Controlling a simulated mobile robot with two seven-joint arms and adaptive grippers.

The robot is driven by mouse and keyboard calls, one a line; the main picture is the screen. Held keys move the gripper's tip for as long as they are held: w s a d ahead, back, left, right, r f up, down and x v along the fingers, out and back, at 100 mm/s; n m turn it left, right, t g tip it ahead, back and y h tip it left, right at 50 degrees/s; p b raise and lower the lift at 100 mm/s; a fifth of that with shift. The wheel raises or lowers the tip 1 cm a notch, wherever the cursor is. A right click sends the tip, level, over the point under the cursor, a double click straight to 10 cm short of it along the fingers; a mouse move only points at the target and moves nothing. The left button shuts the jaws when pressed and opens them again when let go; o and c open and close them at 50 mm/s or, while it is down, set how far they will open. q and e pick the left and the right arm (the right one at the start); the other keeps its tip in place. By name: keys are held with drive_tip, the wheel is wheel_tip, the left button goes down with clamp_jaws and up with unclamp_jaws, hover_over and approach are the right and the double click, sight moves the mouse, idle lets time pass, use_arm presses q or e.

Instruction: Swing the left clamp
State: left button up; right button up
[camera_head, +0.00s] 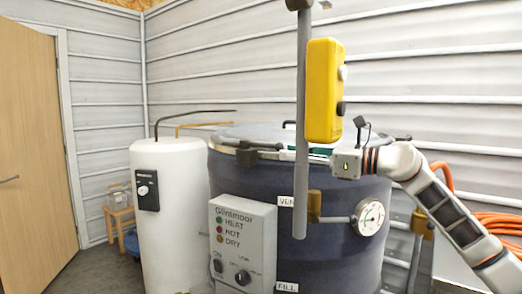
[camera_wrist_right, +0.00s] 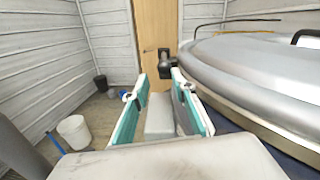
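The left clamp (camera_head: 246,153) is a dark block at the rim of the dark blue hopper (camera_head: 240,185), left of the grey post in the head view. In the right wrist view a dark knob-like piece (camera_wrist_right: 166,64), apparently this clamp, lies just beyond my fingertips. My right gripper (camera_head: 318,153) reaches in from the right along the lid's rim, partly hidden by the post. Its teal-lined fingers (camera_wrist_right: 157,88) are apart in the wrist view. A pale grey shape shows between them; I cannot tell whether it is a clamp part. My left gripper is not in view.
A grey post (camera_head: 301,110) with a yellow box (camera_head: 323,90) hangs in front of the hopper. A control panel (camera_head: 242,245) and gauge (camera_head: 370,218) are on its front. A white cylinder (camera_head: 170,215) stands to the left. The domed lid (camera_wrist_right: 260,70) is close beside my right gripper.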

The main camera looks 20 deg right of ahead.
sight(275, 147)
drive_tip(key=x, duration=0.5)
drive_tip(key=r+x, duration=0.1)
drive_tip(key=x, duration=0.2)
drive_tip(key=shift+w+d, duration=0.25)
drive_tip(key=shift+d, duration=0.15)
drive_tip(key=shift+f, duration=0.1)
clamp_jaws()
